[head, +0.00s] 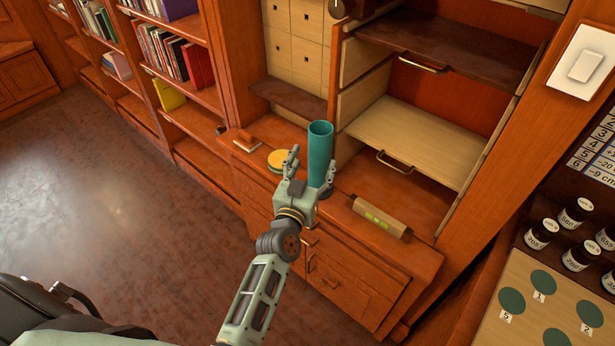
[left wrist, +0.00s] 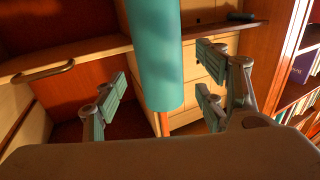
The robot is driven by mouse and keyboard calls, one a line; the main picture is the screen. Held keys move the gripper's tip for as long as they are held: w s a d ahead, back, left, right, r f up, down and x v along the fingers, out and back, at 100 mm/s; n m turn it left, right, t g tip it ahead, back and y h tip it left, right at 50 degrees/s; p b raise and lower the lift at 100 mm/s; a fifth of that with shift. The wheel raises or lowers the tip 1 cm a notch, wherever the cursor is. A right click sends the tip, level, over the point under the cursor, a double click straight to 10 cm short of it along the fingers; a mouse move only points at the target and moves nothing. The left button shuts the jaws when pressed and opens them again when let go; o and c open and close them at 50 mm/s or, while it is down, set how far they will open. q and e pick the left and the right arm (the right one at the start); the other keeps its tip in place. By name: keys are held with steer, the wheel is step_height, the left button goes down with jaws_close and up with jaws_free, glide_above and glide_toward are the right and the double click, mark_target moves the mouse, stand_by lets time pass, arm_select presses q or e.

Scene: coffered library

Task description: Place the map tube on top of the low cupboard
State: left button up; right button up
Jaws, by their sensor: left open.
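The map tube, a teal upright cylinder (head: 320,150), appears to stand on the low cupboard (head: 352,278); my gripper hides part of its foot. My left gripper (head: 310,168) is open, with a finger to each side of the tube. In the left wrist view the tube (left wrist: 155,55) shows between the spread fingers (left wrist: 165,95), apart from both of them. My right gripper is not in view.
On the cupboard top lie a yellow round item (head: 280,160) and a small reddish-brown block (head: 246,140) to the left, and a tan roll-like object (head: 381,217) to the right. Open shelves (head: 420,140) rise behind. Bottles (head: 541,233) stand at far right.

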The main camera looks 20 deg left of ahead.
arm_select(q)
steer(key=s, duration=0.5)
steer(key=s+d+f+m+g+h, duration=0.1)
steer(key=s+d+f+g, duration=0.15)
steer(key=s+f, duration=0.65)
steer(key=s+d+f+m+g+h, duration=0.15)
steer(key=f+g, duration=0.25)
steer(key=f, duration=1.1)
steer(key=s+d+f+g, duration=0.1)
steer(key=s+f+g, duration=0.35)
steer(key=f, duration=0.75)
steer(key=s+a+f+g, duration=0.2)
steer(key=s+f, duration=0.3)
steer(key=s, duration=0.6)
steer(key=s+a+f+g+y, duration=0.1)
steer(key=s+a+f, duration=0.3)
steer(key=s, duration=0.7)
steer(key=s+a+f+g, duration=0.3)
steer(key=s+f, duration=0.4)
steer(key=s, duration=0.4)
steer(key=shift+s, duration=0.3)
steer(key=shift+m+y, duration=0.25)
steer(key=shift+c, duration=0.4)
